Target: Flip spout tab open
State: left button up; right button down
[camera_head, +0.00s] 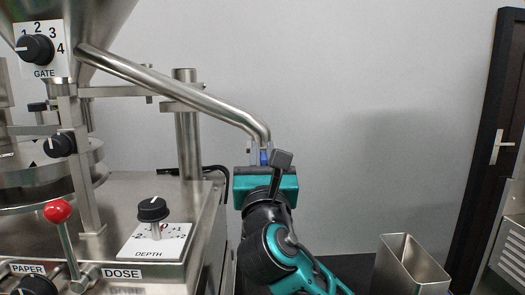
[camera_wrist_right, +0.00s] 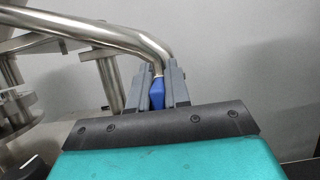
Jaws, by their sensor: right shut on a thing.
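The spout (camera_head: 190,93) is a bent steel tube that runs from the hopper down to the right in the head view; it also shows in the wrist view (camera_wrist_right: 100,32). A blue tab (camera_head: 263,157) sits at the spout's lower end; it also shows in the wrist view (camera_wrist_right: 157,92). My right gripper (camera_head: 263,156) is at the spout's end, with its two grey fingers on either side of the tab. In the wrist view the fingers (camera_wrist_right: 160,86) are shut on the tab and partly hide it. My left gripper is not in view.
The steel machine fills the left, with a GATE knob (camera_head: 35,49), a DEPTH knob (camera_head: 153,209) and a red-ball lever (camera_head: 57,211). An open steel bin (camera_head: 413,264) stands at the lower right. A dark door frame (camera_head: 486,140) is at the far right.

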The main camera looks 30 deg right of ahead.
jog(key=c, duration=1.3)
grip_release()
jog(key=shift+s+a, duration=0.1)
jog(key=shift+s, duration=0.05)
jog(key=shift+o, duration=0.7)
jog(key=v, duration=1.3)
jog(key=shift+f, duration=0.1)
